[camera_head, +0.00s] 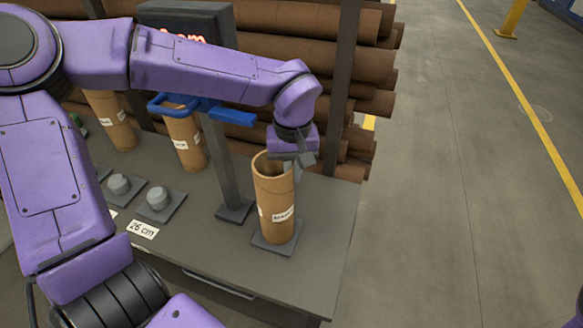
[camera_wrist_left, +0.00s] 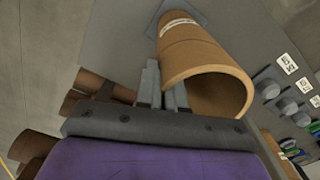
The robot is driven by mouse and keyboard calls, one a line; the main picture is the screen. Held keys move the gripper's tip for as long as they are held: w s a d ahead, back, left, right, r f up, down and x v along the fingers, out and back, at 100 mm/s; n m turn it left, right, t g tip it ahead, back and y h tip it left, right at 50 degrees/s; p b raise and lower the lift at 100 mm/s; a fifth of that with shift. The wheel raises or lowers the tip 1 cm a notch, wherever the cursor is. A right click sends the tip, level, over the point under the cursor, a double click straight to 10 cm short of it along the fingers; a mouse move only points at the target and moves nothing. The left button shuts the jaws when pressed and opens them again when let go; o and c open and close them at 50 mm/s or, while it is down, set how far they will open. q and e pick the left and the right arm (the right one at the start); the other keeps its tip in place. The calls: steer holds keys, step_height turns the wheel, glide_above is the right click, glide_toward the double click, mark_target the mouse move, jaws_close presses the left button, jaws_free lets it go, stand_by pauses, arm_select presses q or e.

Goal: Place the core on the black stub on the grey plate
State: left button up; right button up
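A brown cardboard core (camera_head: 275,205) with a white label stands upright over the grey plate (camera_head: 262,246) near the bench's right end. Its lower end appears to meet the plate; the black stub is hidden. My left gripper (camera_head: 291,160) is at the core's top rim, on its right side. In the left wrist view, the fingers (camera_wrist_left: 163,88) are close together at the edge of the core (camera_wrist_left: 205,62), seemingly with its wall between them. The core's open end faces the camera. My right gripper is not in view.
Two other cores (camera_head: 110,120) (camera_head: 185,140) stand farther back on the bench (camera_head: 225,255). Grey stubs (camera_head: 118,185) (camera_head: 158,198) on plates are to the left, near a "26 cm" label (camera_head: 143,229). A grey post (camera_head: 220,165) stands behind the core. Stacked brown rolls (camera_head: 290,50) lie behind the bench.

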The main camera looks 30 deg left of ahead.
arm_select(q)
steer(key=o, duration=0.4)
step_height(320, 180, up, 12)
steer(key=shift+r, duration=0.15)
